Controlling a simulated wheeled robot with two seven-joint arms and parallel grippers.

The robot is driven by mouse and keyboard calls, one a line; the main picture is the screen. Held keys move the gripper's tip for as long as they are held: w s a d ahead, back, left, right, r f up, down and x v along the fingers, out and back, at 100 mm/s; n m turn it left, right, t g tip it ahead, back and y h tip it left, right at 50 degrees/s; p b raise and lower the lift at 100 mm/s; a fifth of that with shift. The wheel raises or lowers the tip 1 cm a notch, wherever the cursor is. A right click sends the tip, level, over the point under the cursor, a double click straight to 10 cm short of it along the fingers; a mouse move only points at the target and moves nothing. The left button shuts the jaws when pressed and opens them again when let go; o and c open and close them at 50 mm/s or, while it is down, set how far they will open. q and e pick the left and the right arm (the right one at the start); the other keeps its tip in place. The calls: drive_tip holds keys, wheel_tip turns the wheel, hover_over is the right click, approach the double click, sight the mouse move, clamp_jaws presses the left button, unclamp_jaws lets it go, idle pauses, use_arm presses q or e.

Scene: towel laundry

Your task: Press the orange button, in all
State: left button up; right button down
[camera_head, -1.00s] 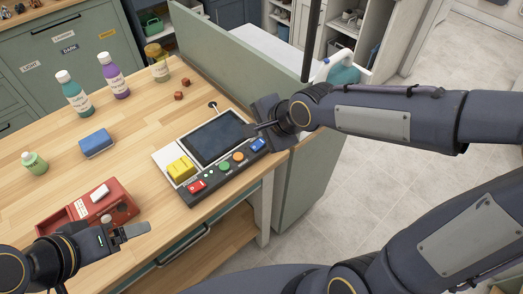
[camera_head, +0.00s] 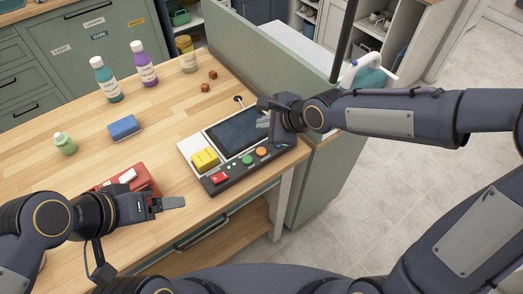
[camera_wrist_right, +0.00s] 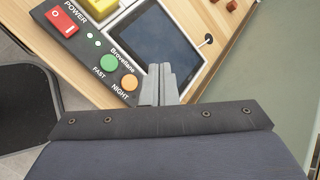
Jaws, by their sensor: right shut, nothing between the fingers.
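The orange button (camera_head: 261,152) sits on the dark front strip of a control panel (camera_head: 221,186), right of a green button (camera_head: 247,160). It also shows in the right wrist view (camera_wrist_right: 128,82), labelled NIGHT. My right gripper (camera_head: 263,122) is shut and empty above the panel's screen. In the right wrist view its fingertips (camera_wrist_right: 160,70) appear just right of the orange button; whether they touch the panel is unclear. The panel's blue button is hidden behind this gripper. My left gripper (camera_head: 172,202) is over the table's front, by a red device (camera_head: 145,178); its opening is unclear.
A red switch (camera_head: 219,177) and yellow block (camera_head: 205,158) are on the panel's left. A green partition (camera_head: 270,72) rises behind the panel. Bare wood lies left of it.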

drive_tip(key=b, duration=0.6)
hover_over(265, 153)
wheel_tip(265, 153, down, 7)
drive_tip(key=shift+a+f, duration=0.1)
drive_tip(key=shift+f, duration=0.4)
idle(1.2)
drive_tip(key=shift+f+b, duration=0.45)
drive_tip(key=shift+b, duration=0.25)
drive_tip(key=shift+f+b, duration=0.4)
drive_tip(key=shift+b, duration=0.1)
drive_tip(key=shift+r, duration=0.1)
idle(0.5)
drive_tip(key=shift+r+p, duration=0.55)
drive_tip(key=shift+r, duration=0.2)
